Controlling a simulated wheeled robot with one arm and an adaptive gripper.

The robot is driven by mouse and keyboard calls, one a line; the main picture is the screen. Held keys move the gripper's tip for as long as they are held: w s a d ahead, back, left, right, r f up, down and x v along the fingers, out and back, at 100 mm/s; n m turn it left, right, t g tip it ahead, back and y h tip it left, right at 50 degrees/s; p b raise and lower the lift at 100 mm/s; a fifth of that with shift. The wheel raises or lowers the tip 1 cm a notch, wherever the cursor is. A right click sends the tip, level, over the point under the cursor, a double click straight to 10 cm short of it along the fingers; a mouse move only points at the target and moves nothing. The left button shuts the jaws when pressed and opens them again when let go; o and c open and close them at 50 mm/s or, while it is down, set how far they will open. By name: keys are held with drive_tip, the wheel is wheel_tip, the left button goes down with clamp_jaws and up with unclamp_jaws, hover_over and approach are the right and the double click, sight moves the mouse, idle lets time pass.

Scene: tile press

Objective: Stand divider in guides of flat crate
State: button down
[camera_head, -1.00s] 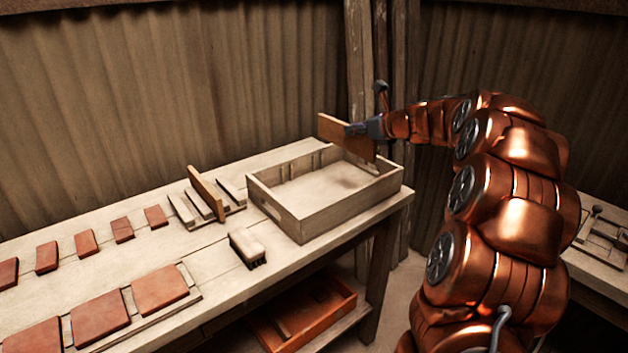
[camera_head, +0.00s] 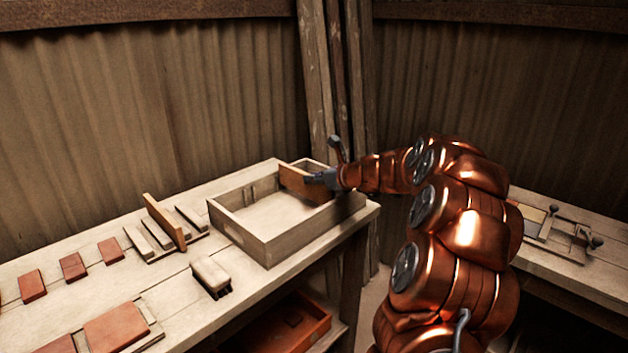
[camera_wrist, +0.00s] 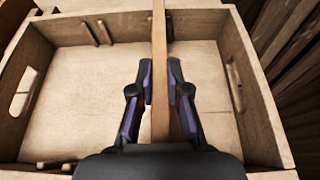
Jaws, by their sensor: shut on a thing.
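My gripper (camera_head: 318,178) is shut on a thin wooden divider (camera_head: 297,182) at the right part of the flat crate (camera_head: 268,251). In the wrist view the divider (camera_wrist: 160,50) stands on edge between the fingers (camera_wrist: 160,88) and runs along the picture's vertical. The crate (camera_wrist: 35,70) lies below it. Paired guide strips (camera_wrist: 97,32) on the far wall, and more strips (camera_wrist: 55,165) at the near wall, are left of the divider. The divider is not lined up with them. Its lower edge is hidden, so I cannot tell whether it touches the floor.
A similar board (camera_head: 165,222) stands in a slotted rack (camera_head: 195,236) left of the crate. A brush (camera_head: 211,274) lies in front, with several red tiles (camera_head: 73,267) farther left. A wooden post (camera_head: 335,80) rises behind. An orange tray (camera_head: 290,327) sits on the lower shelf.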

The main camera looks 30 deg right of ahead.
drive_tip(key=shift+f, duration=0.55)
drive_tip(key=c, duration=1.1)
unclamp_jaws()
drive_tip(key=shift+c, duration=0.2)
drive_tip(key=shift+r, duration=0.6)
drive_tip(key=v, duration=1.2)
drive_tip(key=shift+f, duration=0.1)
